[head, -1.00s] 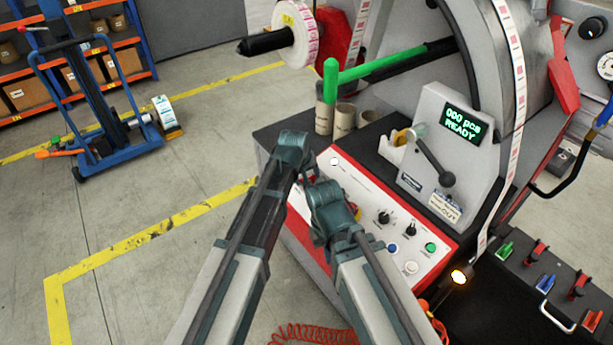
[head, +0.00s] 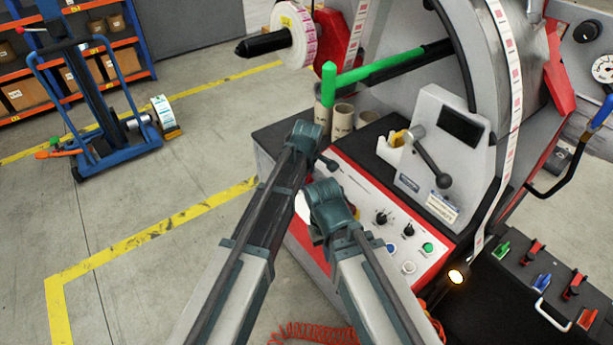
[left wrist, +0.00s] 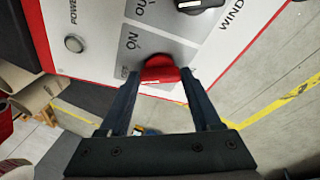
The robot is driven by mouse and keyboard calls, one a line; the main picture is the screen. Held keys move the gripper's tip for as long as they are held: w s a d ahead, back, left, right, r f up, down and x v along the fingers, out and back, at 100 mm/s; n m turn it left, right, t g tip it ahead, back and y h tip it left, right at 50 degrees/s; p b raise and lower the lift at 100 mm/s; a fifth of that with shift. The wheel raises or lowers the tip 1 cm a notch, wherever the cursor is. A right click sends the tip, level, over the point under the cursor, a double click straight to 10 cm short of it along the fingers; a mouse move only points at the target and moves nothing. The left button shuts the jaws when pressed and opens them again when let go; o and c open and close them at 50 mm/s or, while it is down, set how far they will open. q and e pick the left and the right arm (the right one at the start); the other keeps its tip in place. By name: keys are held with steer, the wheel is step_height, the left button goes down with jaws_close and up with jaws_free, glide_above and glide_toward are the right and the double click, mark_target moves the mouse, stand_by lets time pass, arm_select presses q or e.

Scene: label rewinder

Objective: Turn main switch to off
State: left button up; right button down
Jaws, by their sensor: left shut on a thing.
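The main switch is a red knob (left wrist: 161,66) on a grey plate of the control panel, with "ON" printed beside it and another label partly cut off by my finger. In the left wrist view my left gripper (left wrist: 160,78) has one finger on each side of the knob and is shut on it. In the head view my arms cover the switch, so the knob cannot be seen there. The machine's display (head: 461,129) is dark. My right gripper does not show.
The white control panel (head: 372,197) carries a green button (head: 428,247) and black selector knobs. A black-balled lever (head: 430,158) and a green bar (head: 380,70) stand out above it. A power lamp (left wrist: 70,43) looks unlit. Open floor lies to the left.

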arm_select(q)
steer(key=shift+n, duration=0.5)
steer(key=o, duration=1.4)
steer(key=shift+r, duration=0.1)
steer(key=p+v, duration=0.7)
steer(key=shift+r, duration=0.25)
